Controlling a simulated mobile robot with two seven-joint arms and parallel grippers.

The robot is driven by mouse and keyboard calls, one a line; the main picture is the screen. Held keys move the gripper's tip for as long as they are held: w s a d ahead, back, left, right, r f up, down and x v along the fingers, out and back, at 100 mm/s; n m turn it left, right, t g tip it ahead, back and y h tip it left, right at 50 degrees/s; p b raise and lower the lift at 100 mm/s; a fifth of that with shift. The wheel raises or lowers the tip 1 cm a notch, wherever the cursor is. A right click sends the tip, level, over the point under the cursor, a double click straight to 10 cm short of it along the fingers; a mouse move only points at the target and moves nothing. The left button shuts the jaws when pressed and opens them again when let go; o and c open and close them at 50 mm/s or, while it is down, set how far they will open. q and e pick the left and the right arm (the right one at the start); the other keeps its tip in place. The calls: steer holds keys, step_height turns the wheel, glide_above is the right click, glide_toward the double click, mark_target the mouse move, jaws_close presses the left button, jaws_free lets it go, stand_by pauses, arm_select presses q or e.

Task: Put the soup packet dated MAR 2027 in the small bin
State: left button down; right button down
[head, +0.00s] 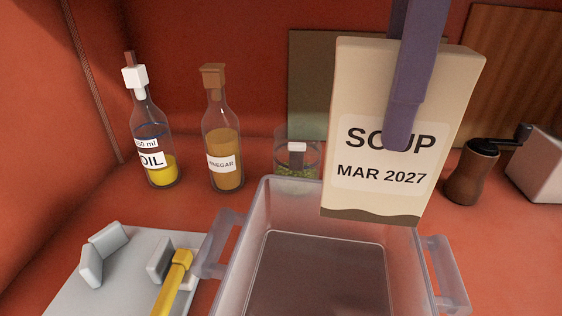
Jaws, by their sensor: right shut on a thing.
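The soup packet (378,190) is cream coloured and reads SOUP, MAR 2027. It is upright with a slight tilt, above the back right part of the clear bin. My right gripper (402,125) comes in from the top and is shut on the packet, with one purple finger across its front. The other finger is hidden behind the packet. The small bin (262,215) is see-through with a handle on each side, and its visible floor is empty. Its front edge is cut off by the picture. My left gripper does not show.
An oil bottle (152,150) and a vinegar bottle (224,150) stand at the back left. A glass jar (292,160) is behind the bin. A pepper mill (470,175) and a white block (540,165) are at right. A grey tray (120,285) with a yellow-handled tool (174,280) lies at left.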

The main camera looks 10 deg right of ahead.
mark_target(385, 154)
step_height(385, 154, down, 17)
steer(key=b, duration=0.1)
steer(key=shift+d, duration=0.1)
steer(key=shift+f, duration=0.15)
steer(key=shift+c, duration=2.2)
jaws_free()
step_height(385, 154, up, 12)
steer(key=shift+r, duration=0.2)
